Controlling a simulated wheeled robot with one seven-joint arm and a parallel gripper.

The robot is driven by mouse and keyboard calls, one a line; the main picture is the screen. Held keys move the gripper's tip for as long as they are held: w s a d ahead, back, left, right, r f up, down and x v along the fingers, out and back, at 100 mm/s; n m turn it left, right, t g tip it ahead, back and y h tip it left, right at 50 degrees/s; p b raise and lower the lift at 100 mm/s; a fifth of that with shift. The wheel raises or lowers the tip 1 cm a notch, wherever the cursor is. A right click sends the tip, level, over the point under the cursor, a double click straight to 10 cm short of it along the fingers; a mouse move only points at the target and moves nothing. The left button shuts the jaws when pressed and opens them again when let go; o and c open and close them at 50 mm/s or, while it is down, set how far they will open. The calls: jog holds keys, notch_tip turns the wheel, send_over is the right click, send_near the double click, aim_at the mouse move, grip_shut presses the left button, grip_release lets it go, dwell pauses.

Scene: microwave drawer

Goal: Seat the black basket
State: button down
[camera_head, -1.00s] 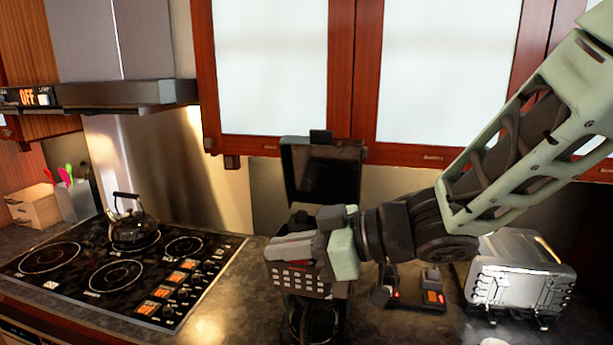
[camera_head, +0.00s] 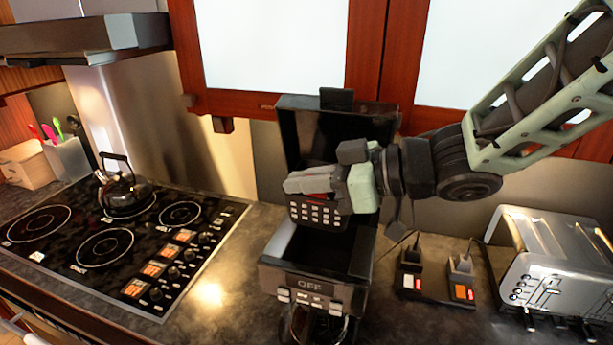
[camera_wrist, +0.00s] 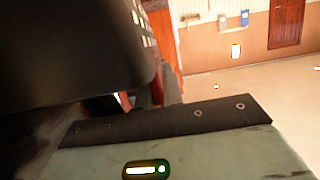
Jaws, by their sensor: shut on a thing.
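The black basket (camera_head: 318,214), with rows of pale square holes on its side, is held in my gripper (camera_head: 318,186). My gripper is shut on it and reaches in from the right. The basket hangs over the open black coffee maker (camera_head: 312,285), in front of its raised lid (camera_head: 301,128). The basket and gripper hide part of the open chamber, and I cannot tell whether the basket touches it. In the wrist view the dark basket (camera_wrist: 75,50) fills the upper left, and its holes show near the top.
A stovetop (camera_head: 105,250) with a kettle (camera_head: 122,190) lies left. A power strip with plugs (camera_head: 437,287) and a metal toaster (camera_head: 550,262) stand right. Wall cabinets (camera_head: 275,50) hang above. A carafe (camera_head: 318,325) sits at the coffee maker's base.

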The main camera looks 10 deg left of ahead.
aim_at(294, 214)
jog(key=shift+r, duration=0.1)
jog(key=shift+f+b, duration=2.1)
jog(key=shift+f, duration=0.9)
jog(key=shift+f+b, duration=2.85)
jog(key=shift+f, duration=1.25)
jog(key=c, duration=1.5)
grip_release()
jog(key=shift+r, duration=0.1)
jog(key=shift+o, duration=0.2)
jog(key=shift+d, duration=0.15)
jog(key=b+v, duration=0.3)
jog(key=v, duration=1.4)
